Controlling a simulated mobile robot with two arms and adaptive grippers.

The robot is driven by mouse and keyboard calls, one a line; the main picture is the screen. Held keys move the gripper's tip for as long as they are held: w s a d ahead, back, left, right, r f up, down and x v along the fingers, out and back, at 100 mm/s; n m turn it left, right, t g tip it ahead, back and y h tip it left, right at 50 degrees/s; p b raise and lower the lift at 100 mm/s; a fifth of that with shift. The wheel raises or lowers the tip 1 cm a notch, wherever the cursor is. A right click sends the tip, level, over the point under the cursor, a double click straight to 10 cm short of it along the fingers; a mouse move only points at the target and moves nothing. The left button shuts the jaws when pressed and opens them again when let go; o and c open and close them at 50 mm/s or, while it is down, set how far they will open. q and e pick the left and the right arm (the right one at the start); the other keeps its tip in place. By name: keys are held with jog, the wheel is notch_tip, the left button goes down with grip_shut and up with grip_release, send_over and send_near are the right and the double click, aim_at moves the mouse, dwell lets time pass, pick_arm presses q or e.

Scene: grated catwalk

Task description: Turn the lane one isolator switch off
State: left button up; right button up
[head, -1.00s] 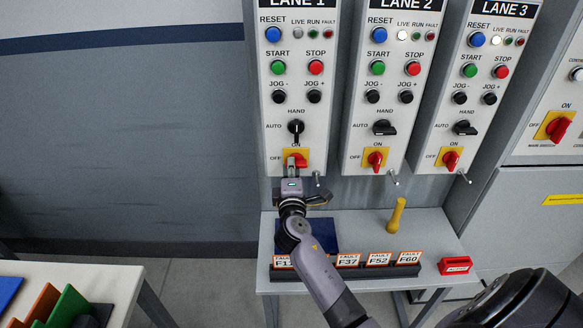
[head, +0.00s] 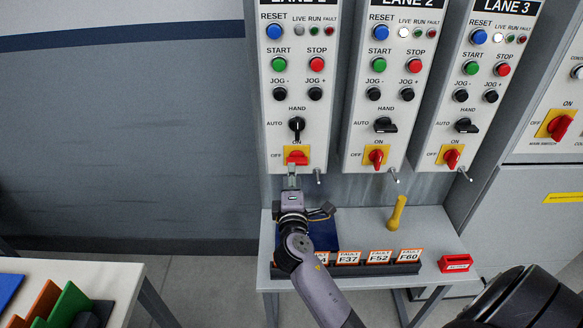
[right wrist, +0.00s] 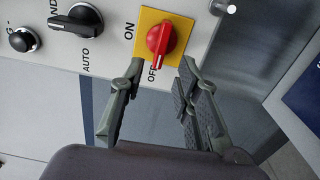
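The lane one isolator switch (head: 296,158) is a red knob on a yellow plate at the foot of the left panel. In the head view the knob lies sideways. In the right wrist view its knob (right wrist: 160,38) has its white mark pointing at the OFF label. My right gripper (head: 292,172) is just below the switch, apart from it. In the right wrist view the two fingers of this gripper (right wrist: 160,78) are spread, with nothing between them. The lane one LIVE lamp (head: 299,31) looks grey and unlit. My left gripper is out of view.
The lane two isolator (head: 376,156) and lane three isolator (head: 451,158) stand near upright, their LIVE lamps white. Metal pegs stick out under the panels. A shelf (head: 432,225) below holds a yellow-handled tool (head: 397,213), fault cards (head: 348,258) and a red tag (head: 455,264).

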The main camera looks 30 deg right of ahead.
jog(key=v, duration=0.7)
dwell(0.3)
